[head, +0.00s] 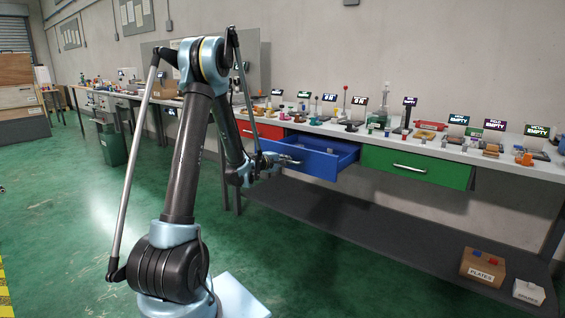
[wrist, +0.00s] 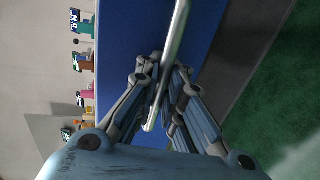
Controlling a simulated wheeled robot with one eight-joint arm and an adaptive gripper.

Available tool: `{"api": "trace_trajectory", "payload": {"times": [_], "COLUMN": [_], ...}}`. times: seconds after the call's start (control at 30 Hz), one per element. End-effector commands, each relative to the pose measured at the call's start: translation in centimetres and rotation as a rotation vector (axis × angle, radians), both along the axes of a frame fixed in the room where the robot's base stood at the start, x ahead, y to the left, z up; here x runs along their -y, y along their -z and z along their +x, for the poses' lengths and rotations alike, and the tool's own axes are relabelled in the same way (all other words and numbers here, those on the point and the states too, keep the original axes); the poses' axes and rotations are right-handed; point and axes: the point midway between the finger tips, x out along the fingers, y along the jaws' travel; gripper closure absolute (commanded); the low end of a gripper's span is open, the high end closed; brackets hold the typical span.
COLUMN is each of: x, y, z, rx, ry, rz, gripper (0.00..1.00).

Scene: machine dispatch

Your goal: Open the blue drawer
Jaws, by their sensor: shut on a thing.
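The blue drawer (head: 318,164) sits under the long workbench, between a red drawer and a green drawer. It is pulled out, and its inside shows in the head view. My gripper (head: 292,161) is at its front in the head view. In the wrist view, my gripper (wrist: 160,80) has its fingers on both sides of the metal handle bar (wrist: 176,45) and is shut on it. The blue drawer front (wrist: 125,35) fills the area behind the handle there. The exact finger contact is partly hidden by the bar.
The red drawer (head: 262,131) and the green drawer (head: 420,168) are closed on either side. The bench top (head: 500,153) holds many small parts and labelled displays. A lower shelf (head: 385,235) carries boxes at right. Green floor in front is open.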

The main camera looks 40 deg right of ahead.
Motion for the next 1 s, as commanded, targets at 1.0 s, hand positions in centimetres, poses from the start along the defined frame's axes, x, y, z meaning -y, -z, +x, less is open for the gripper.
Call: {"api": "trace_trajectory", "payload": {"times": [1.0], "x": [-5.9], "y": [-1.2], "z": [-0.9], "rx": [-0.002], "ry": [0.001], "rz": [0.000], "gripper": [0.71]}}
